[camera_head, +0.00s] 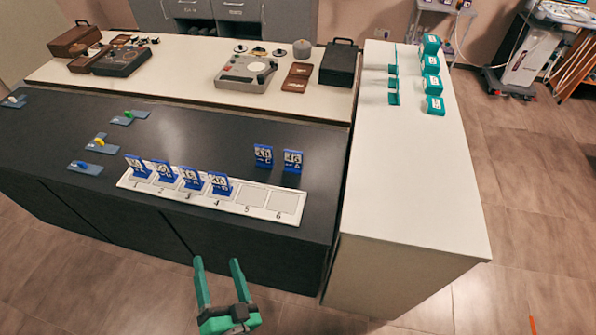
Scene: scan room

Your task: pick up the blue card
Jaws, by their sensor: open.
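Two blue cards stand upright on the dark counter behind the white numbered rack: a left one (263,156) and a right one (292,161). Several more blue cards, such as the one at slot 4 (220,183), stand in slots 1 to 4 of the rack (262,212). Slots 5 and 6 are empty. My gripper (219,262) has green fingers spread apart with nothing between them. It is in front of the counter's near edge, apart from all the cards.
A white counter (405,190) stands at the right with several green boxes (434,105) at its far end. Grey plates with coloured pieces (102,146) lie at the left. A back counter holds a grey device (245,72) and dark cases (338,62).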

